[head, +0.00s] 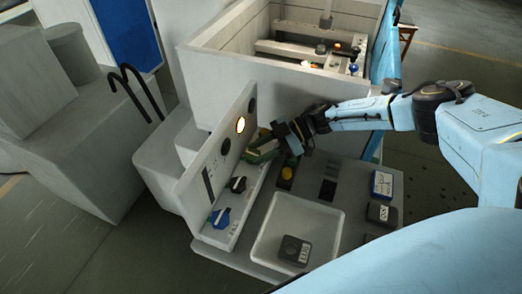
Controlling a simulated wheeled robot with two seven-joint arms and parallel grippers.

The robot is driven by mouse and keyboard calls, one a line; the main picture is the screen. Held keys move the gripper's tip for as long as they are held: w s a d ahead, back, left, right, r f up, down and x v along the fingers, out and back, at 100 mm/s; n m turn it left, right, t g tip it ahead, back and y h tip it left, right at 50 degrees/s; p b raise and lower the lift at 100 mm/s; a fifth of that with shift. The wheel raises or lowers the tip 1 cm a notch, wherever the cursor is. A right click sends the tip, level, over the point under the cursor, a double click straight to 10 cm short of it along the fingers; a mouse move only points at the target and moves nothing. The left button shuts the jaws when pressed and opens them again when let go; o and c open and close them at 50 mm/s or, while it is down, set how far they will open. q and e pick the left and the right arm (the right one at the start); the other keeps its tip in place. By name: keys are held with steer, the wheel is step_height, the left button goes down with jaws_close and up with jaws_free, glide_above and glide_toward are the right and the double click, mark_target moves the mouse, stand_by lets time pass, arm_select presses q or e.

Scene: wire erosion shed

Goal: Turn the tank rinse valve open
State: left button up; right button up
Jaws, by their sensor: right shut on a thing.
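A grey panel (212,163) stands upright at the back of a console, with a row of controls along its foot. A green handle (259,157) is at the far end of this row, a black knob (238,184) in the middle and a blue knob (221,217) at the near end. My right gripper (268,147) is shut on the green handle and partly hides it. How far the handle is turned cannot be told. No label that I can read names the tank rinse valve. My left gripper is out of view.
A lit round lamp (240,125) is on the panel above the handle. A pale tray (272,250) on the console holds a dark block (292,249). A blue-topped block (382,184) and dark blocks stand at right. An open grey tank (225,66) rises behind.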

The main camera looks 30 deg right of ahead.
steer(key=shift+a+r, duration=0.1)
steer(key=shift+r, duration=0.05)
steer(key=o, duration=0.7)
step_height(320, 180, up, 10)
steer(key=p, duration=0.1)
